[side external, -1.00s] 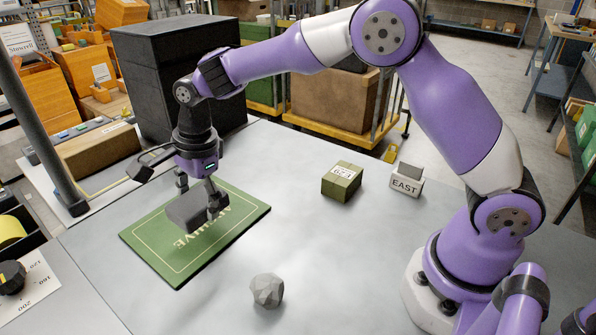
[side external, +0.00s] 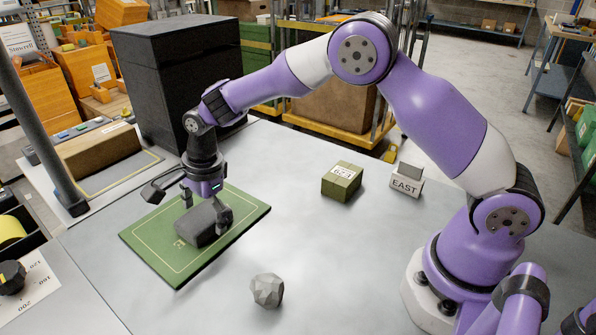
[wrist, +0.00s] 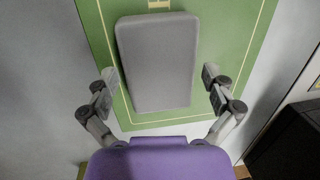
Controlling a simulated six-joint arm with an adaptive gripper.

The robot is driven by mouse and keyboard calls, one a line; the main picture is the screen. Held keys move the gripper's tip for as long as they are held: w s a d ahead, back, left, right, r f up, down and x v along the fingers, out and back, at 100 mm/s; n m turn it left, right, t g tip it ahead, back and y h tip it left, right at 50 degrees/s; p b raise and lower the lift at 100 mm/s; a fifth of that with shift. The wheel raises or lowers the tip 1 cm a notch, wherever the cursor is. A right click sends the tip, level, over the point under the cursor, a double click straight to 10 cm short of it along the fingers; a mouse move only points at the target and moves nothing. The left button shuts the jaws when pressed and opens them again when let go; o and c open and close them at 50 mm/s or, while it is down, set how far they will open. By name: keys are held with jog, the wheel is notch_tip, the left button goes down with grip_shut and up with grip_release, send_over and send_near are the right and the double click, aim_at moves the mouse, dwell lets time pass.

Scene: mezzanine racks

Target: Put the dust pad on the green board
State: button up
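The dust pad (side external: 201,224) is a dark grey block lying on the green board (side external: 245,215), near its middle. In the wrist view the pad (wrist: 157,65) shows its flat grey top, with the green board (wrist: 235,50) around it. My gripper (side external: 205,208) is low over the pad, its fingers on either side. In the wrist view both fingers of my gripper (wrist: 160,85) stand apart from the pad, with a narrow gap on each side. The gripper is open. The pad covers most of the board's lettering.
A grey faceted lump (side external: 267,290) lies in front of the board. A green box (side external: 342,181) and a block marked EAST (side external: 406,181) stand to the right. A large black cabinet (side external: 165,80) stands behind. The table's middle is clear.

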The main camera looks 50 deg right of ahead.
aim_at(214, 215)
jog(key=shift+r, duration=0.1)
jog(key=s+d+r+n+t, duration=0.1)
jog(key=s+d+r+n, duration=0.15)
jog(key=r, duration=0.55)
jog(key=s+d+r+n, duration=0.1)
jog(key=s+r, duration=0.2)
jog(key=r, duration=0.5)
jog(key=s+d+n+t, duration=0.1)
jog(key=s+d+n, duration=0.3)
jog(key=s+n, duration=0.3)
jog(key=s+d+n+t+h, duration=0.1)
jog(key=s+d+n+t, duration=0.1)
jog(key=s+d+n, duration=0.2)
jog(key=s+n, duration=0.3)
jog(key=s, duration=0.2)
jog(key=shift+d+f, duration=0.15)
